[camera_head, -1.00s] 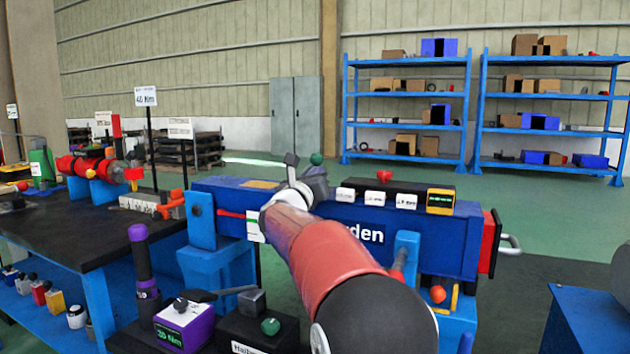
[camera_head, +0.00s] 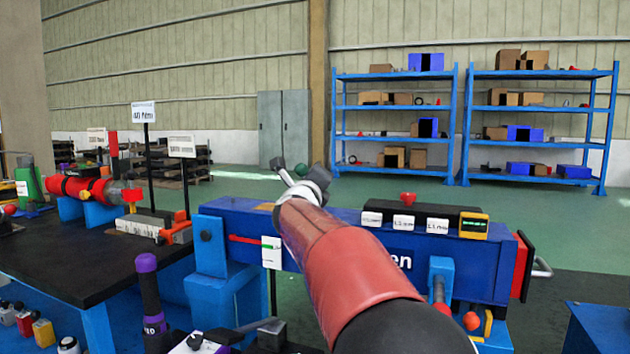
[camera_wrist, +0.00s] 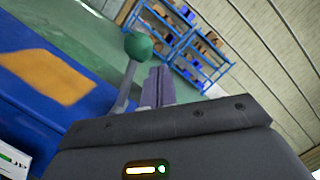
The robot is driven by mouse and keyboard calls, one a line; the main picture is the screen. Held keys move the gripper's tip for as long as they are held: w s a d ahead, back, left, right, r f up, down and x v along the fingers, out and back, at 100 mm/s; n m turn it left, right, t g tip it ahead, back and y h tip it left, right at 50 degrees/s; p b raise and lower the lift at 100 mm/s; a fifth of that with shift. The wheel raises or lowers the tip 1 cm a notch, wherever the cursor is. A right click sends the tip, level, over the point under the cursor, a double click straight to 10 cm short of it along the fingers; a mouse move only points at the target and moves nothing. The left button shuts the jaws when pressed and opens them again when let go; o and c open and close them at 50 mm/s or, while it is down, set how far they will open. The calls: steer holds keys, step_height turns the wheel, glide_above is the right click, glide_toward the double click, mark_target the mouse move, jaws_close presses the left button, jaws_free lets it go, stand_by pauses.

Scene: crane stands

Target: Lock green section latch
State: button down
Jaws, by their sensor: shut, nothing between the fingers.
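The blue boom section (camera_head: 330,215) rests on blue supports across the middle of the head view. A green ball knob (camera_head: 300,169) on a latch lever shows just above its far edge. In the wrist view the knob (camera_wrist: 138,45) tops a grey lever that leans to the right. My gripper (camera_head: 278,163) is above the boom's left half, just left of the knob in the head view. Its fingers (camera_wrist: 160,75) are together and empty, right of the lever in the wrist view. They look close to it; contact cannot be told. The lever's base is hidden.
A control box with a red knob (camera_head: 408,198) and a yellow display (camera_head: 473,226) sits on the boom to the right. A dark workbench (camera_head: 60,255) stands at left. Blue shelves (camera_head: 392,107) are far behind. Green floor beyond the boom is clear.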

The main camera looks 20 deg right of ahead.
steer(key=shift+w+a+r, duration=0.1)
steer(key=shift+w+a, duration=0.15)
steer(key=shift+a, duration=0.05)
steer(key=shift+w+a, duration=0.1)
stand_by(0.5)
